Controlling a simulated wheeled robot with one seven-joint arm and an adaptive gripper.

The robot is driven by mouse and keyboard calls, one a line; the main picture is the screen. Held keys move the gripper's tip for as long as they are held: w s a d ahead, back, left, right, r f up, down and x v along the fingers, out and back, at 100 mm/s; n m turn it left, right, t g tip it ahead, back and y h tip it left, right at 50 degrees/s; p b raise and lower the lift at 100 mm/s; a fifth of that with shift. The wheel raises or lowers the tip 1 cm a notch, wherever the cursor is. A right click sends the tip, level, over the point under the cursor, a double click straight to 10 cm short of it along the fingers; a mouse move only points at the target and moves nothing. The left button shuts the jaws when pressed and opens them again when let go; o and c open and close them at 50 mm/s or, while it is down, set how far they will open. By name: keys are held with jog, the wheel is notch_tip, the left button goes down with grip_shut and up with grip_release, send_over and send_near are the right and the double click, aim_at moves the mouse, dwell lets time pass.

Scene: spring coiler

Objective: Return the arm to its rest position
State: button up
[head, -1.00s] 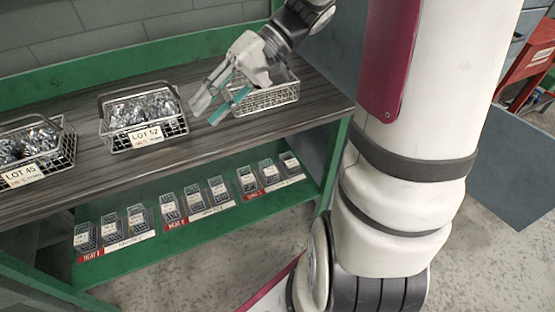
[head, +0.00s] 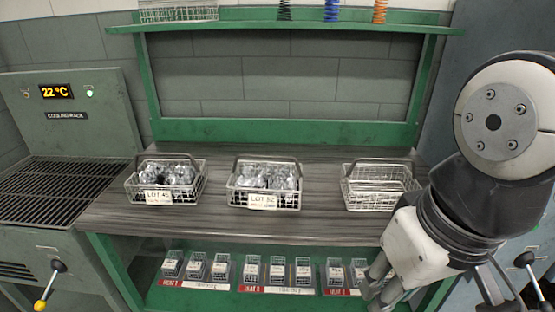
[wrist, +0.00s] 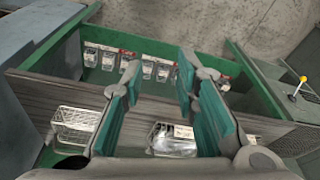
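My gripper (head: 380,285) hangs at the lower right of the head view, in front of the bench near its right end. In the wrist view my gripper (wrist: 158,68) has its two teal-padded fingers wide apart with nothing held between them. The LOT 45 basket (head: 162,196) and the LOT 52 basket (head: 263,200), both filled with shiny metal parts, stand on the bench top (head: 330,225). An empty wire basket (head: 372,197) stands at the bench's right end, apart from my gripper. It also shows at left in the wrist view (wrist: 75,125).
Small labelled bins (head: 250,272) line the green lower shelf (head: 225,300). A cooling rack (head: 60,185) reading 22 °C stands at left, with a yellow-tipped lever (head: 45,290). An upper shelf (head: 290,26) holds a basket and coloured springs.

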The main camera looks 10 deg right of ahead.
notch_tip(320, 180, up, 10)
jog(key=t+p, duration=0.2)
jog(key=p, duration=0.7)
jog(key=shift+r, duration=0.25)
jog(key=shift+d, duration=0.15)
